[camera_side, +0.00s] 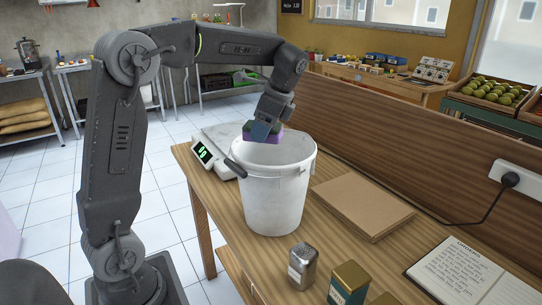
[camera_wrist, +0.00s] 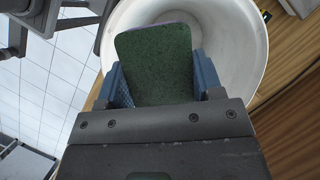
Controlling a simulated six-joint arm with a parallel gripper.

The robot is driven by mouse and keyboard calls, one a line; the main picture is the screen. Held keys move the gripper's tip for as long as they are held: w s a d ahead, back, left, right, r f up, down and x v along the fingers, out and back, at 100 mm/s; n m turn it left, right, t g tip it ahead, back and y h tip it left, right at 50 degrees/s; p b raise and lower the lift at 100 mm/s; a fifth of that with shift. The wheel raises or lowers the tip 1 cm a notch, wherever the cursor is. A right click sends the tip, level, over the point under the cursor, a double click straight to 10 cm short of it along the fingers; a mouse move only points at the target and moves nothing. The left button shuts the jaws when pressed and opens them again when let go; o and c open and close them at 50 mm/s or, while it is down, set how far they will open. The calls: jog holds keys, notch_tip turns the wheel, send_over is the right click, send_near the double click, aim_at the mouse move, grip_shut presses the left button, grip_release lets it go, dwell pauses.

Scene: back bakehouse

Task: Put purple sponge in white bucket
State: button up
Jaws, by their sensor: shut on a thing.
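The purple sponge (camera_side: 271,136) is between the jaws of my gripper (camera_side: 262,131), over the mouth of the white bucket (camera_side: 273,198). In the wrist view the sponge (camera_wrist: 156,62) shows its green scouring face between the two blue fingers of my gripper (camera_wrist: 158,84). The gripper is shut on it. The bucket (camera_wrist: 240,50) lies behind the sponge in that view, with its pale inside visible. The bucket stands upright on the wooden table. In the side view the sponge is at about the height of the far rim; its exact depth is hard to tell.
A digital scale (camera_side: 215,150) stands behind the bucket at left. A cardboard slab (camera_side: 362,205) lies to its right. A metal shaker (camera_side: 302,267), a tin (camera_side: 348,283) and an open notebook (camera_side: 470,272) are near the front. A wooden backboard (camera_side: 430,140) runs behind.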

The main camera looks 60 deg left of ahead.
notch_tip(320, 180, down, 18)
jog(key=shift+r, duration=0.2)
jog(key=shift+f, duration=0.1)
dwell(0.3)
jog(key=shift+f, duration=0.35)
jog(key=shift+f, duration=0.15)
jog(key=o, duration=0.9)
